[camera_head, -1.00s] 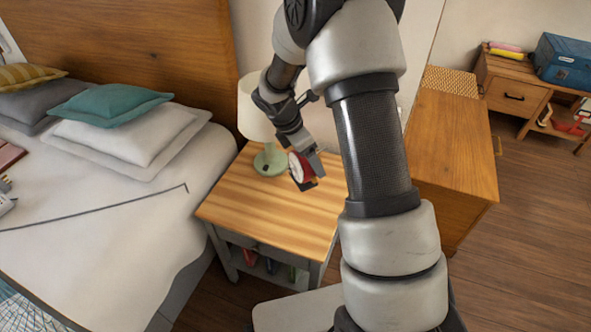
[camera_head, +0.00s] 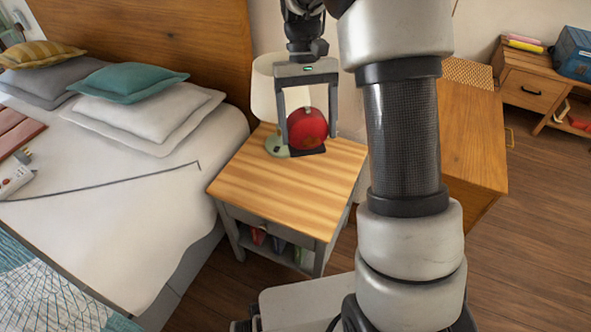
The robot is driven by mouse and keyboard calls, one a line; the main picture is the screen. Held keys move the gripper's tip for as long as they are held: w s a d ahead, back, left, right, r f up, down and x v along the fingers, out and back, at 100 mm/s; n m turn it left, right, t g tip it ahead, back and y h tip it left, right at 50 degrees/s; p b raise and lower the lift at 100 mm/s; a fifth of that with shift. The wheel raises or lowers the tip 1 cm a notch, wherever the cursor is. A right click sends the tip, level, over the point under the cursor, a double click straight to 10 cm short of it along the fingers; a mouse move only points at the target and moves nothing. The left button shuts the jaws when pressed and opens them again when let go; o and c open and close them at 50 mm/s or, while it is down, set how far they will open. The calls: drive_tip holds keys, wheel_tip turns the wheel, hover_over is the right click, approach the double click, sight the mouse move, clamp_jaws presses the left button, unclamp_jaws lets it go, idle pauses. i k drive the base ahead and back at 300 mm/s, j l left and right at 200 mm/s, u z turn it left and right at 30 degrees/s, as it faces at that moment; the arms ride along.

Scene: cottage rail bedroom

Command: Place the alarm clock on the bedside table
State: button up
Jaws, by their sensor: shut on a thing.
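The red round alarm clock (camera_head: 307,129) with a dark base is between the fingers of my gripper (camera_head: 308,133), which is shut on it. Its plain red side faces the camera. The clock is upright over the back part of the bedside table (camera_head: 275,185), which has a striped wooden top and a grey frame. Its base looks at or just above the tabletop; I cannot tell if it touches.
A lamp with a cream shade (camera_head: 264,92) and green base (camera_head: 275,147) stands just left of and behind the clock. The front of the tabletop is clear. The bed (camera_head: 150,200) is to the left; a wooden cabinet (camera_head: 465,140) is to the right.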

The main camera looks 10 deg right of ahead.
sight(310, 183)
drive_tip(key=k+l+z, duration=0.1)
drive_tip(key=k+z, duration=0.25)
drive_tip(key=k, duration=0.2)
drive_tip(key=j+z, duration=0.1)
drive_tip(key=z, duration=0.35)
drive_tip(key=i+j+z, duration=0.1)
drive_tip(key=z, duration=0.3)
drive_tip(key=i+j, duration=0.1)
drive_tip(key=j, duration=0.35)
drive_tip(key=i+j, duration=0.1)
drive_tip(key=j, duration=0.3)
drive_tip(key=i+j, duration=0.1)
drive_tip(key=j, duration=0.35)
drive_tip(key=i+j, duration=0.1)
drive_tip(key=j, duration=0.3)
